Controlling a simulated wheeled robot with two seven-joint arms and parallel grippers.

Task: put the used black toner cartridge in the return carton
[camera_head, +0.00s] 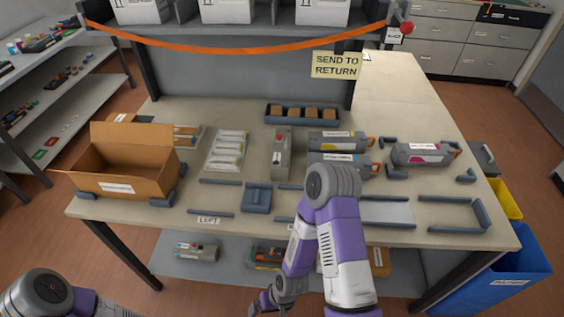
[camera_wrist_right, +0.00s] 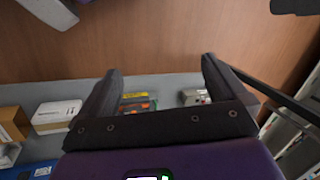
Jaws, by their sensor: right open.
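A grey cartridge (camera_head: 198,251) lies on the lower shelf under the table; a similar grey object shows beyond my fingers in the right wrist view (camera_wrist_right: 195,97). I cannot tell whether it is the used black toner. The open brown carton (camera_head: 118,184) with a white front label stands at the table's left; it is probably the return carton. My right gripper (camera_head: 262,304) is low in front of the lower shelf, partly cut off by the frame. Its two fingers are apart and empty in the right wrist view (camera_wrist_right: 158,90). My left gripper is out of view; only part of that arm shows.
Cartridges with yellow, cyan (camera_head: 345,162) and magenta (camera_head: 420,154) labels lie on the table's right half. A tray of mixed items (camera_head: 267,256) sits on the lower shelf (camera_head: 222,273). A blue bin (camera_head: 500,285) stands at right.

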